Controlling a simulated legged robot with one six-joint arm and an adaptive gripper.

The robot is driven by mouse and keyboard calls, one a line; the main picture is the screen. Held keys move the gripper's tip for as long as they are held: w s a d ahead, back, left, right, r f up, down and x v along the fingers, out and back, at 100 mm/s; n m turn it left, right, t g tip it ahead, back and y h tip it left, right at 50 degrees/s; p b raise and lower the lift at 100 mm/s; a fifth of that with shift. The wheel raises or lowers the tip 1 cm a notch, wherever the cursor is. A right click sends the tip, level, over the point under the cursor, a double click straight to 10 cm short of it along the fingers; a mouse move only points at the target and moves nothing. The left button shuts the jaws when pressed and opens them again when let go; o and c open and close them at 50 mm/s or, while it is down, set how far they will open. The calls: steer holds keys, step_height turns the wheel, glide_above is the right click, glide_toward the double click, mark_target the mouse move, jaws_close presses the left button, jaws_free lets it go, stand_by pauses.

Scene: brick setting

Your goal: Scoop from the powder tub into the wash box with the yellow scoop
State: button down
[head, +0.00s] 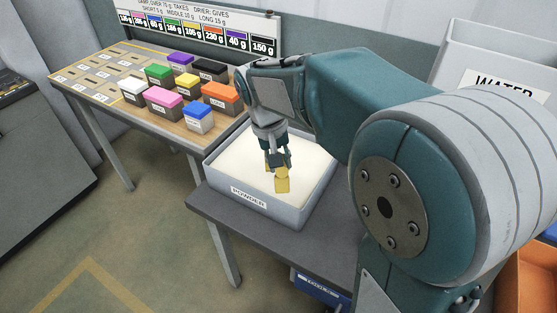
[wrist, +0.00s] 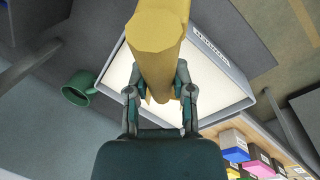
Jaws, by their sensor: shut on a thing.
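The powder tub (head: 213,172) is a grey open box labelled POWDER, filled with white powder, on a dark table. My gripper (head: 277,162) points down over the tub and is shut on the yellow scoop (head: 282,185). The scoop hangs below the fingers, over the powder near the tub's middle. I cannot tell whether it touches the powder. In the wrist view the scoop (wrist: 157,40) lies between the fingers and hides part of the tub (wrist: 222,62). Its contents cannot be seen. I cannot make out a box marked as the wash box.
Several coloured lidded boxes, including a blue one (head: 198,118), stand on the wooden table (head: 120,103) at left. A numbered colour sign (head: 195,30) is behind them. A white WATER container (head: 495,55) stands at back right. A green mug (wrist: 77,90) is beside the tub.

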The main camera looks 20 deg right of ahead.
steer(key=shift+w, duration=0.35)
steer(key=shift+w+d+f+t, duration=0.3)
steer(key=shift+w+f, duration=1.1)
steer(key=shift+f, duration=1.1)
steer(key=shift+w+d+f+t, duration=0.25)
steer(key=shift+w+f+t, duration=0.2)
steer(key=shift+w+f, duration=1.5)
steer(key=shift+w+d+f+t, duration=0.3)
steer(key=shift+w+f, duration=0.55)
steer(key=shift+f, duration=2.2)
steer(key=shift+w+d+f+t+h, duration=0.15)
steer(key=shift+w+f+t, duration=0.1)
steer(key=shift+w+t, duration=0.3)
steer(key=shift+w+a+f+t+h, duration=0.1)
steer(key=shift+w+f+t+h, duration=0.1)
steer(key=shift+w+t, duration=0.35)
steer(key=shift+w+r, duration=0.2)
step_height(320, 180, up, 10)
steer(key=shift+t, duration=0.35)
steer(key=shift+s+f, duration=0.1)
